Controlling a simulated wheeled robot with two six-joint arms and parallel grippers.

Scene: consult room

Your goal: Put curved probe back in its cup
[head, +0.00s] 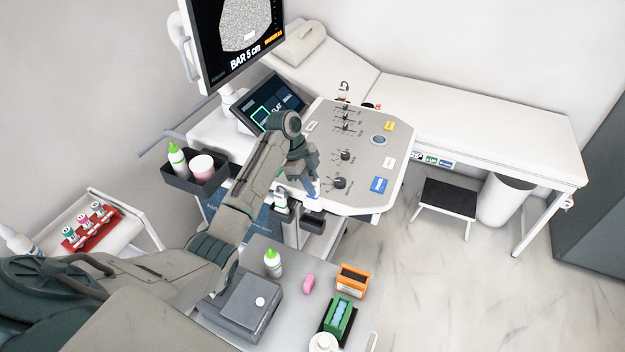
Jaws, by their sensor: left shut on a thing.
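My left gripper (312,187) reaches over the front left edge of the ultrasound console (365,160), pointing down. It is shut on a small, mostly hidden thing with a blue part (315,189), which I take to be the curved probe. Its shape cannot be made out behind the fingers. Dark cups hang along the console's edge: one (313,224) is just below the gripper, and another to its left holds a white item (281,203). I cannot tell whether the held thing touches a cup. My right gripper is not in view.
A grey table (300,265) in front carries a green-capped bottle (273,263), a grey box (250,303), a pink piece (309,284), an orange box (352,280) and a green box (338,318). A dark bin (187,181) with bottles is at left. The monitor (235,45) stands behind.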

